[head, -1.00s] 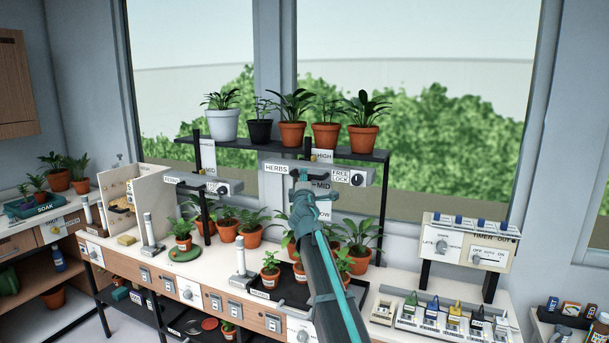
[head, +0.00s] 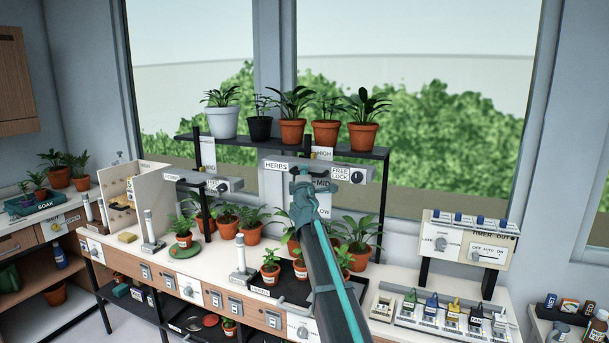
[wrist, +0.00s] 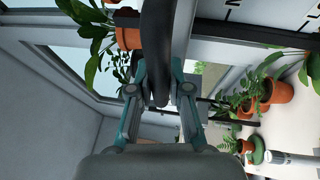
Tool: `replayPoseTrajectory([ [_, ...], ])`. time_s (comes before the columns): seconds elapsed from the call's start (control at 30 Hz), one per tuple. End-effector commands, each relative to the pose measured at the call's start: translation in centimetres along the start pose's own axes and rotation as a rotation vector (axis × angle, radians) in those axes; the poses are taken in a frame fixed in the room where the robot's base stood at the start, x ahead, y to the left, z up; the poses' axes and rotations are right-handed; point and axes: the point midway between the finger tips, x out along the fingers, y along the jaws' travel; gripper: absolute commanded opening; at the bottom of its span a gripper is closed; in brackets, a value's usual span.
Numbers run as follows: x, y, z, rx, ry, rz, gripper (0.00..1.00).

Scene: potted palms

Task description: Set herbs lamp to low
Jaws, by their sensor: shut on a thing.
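The herbs lamp (head: 335,172) is a grey bar with a HERBS sign at its left end. A black knob (head: 357,177) under a FREE/LOCK sign sits at its right end; its pointer is too small to read. The bar crosses between the HIGH sign (head: 322,154) above and the MID sign (head: 321,184) below. A partly covered LOW sign (head: 325,212) is lower down. My gripper (head: 303,178) is at the bar's front, left of the knob. In the wrist view, my gripper (wrist: 160,98) is shut on a dark part of the lamp (wrist: 158,45).
A shelf of potted plants (head: 372,153) stands just above and behind the lamp. Potted herbs on a black tray (head: 295,285) stand below, near my arm. A second lamp (head: 190,180) is to the left. A timer box (head: 468,243) stands to the right.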

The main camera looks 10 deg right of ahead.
Motion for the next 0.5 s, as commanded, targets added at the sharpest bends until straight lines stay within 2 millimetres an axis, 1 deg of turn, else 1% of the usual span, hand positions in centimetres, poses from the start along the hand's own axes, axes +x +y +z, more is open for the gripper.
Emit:
replayPoseTrajectory([
  [0.27,0.0,-0.1,0.0,0.000,0.000,0.000,0.00],
  [0.37,-0.1,-0.4,0.0,0.000,0.000,0.000,0.00],
  [0.5,-0.2,-1.3,-0.1,0.000,0.000,0.000,0.00],
])
